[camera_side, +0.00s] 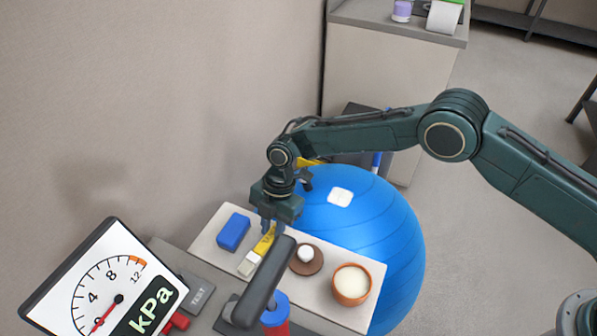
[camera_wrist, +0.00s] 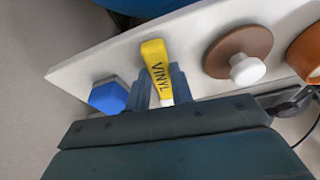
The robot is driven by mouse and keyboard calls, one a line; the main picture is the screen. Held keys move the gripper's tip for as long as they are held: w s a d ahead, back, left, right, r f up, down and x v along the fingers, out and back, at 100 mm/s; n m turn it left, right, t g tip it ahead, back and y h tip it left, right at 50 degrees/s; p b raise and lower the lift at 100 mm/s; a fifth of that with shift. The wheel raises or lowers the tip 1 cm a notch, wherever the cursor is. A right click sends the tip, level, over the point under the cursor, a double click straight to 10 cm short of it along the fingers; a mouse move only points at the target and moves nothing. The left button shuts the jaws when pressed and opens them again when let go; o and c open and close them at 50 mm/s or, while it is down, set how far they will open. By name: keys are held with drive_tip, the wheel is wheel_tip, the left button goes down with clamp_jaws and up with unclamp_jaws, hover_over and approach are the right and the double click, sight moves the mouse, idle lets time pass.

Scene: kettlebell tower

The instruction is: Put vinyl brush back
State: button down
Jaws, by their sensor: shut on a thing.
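The vinyl brush (camera_side: 265,242) has a yellow body and a pale end (camera_side: 248,264) pointing toward the front left in the side view. In the wrist view the yellow brush (camera_wrist: 155,62) shows its VINYL lettering. My gripper (camera_side: 271,227) is shut on the brush, and in the wrist view its fingers (camera_wrist: 160,88) stand on either side of it. The brush is over or on the pale board (camera_side: 205,243), between a blue block and a brown disc. I cannot tell whether it touches the board. The fingers hide part of the brush.
A blue block (camera_side: 233,232) lies left of the brush. A brown disc with a white knob (camera_side: 306,253) and an orange bowl of white stuff (camera_side: 351,283) are right. A dark handle (camera_side: 264,280) rises close in front. A blue ball (camera_side: 385,240) is behind the board.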

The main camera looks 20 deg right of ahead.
drive_tip(key=c, duration=1)
unclamp_jaws()
drive_tip(key=c, duration=0.4)
drive_tip(key=shift+v, duration=4.5)
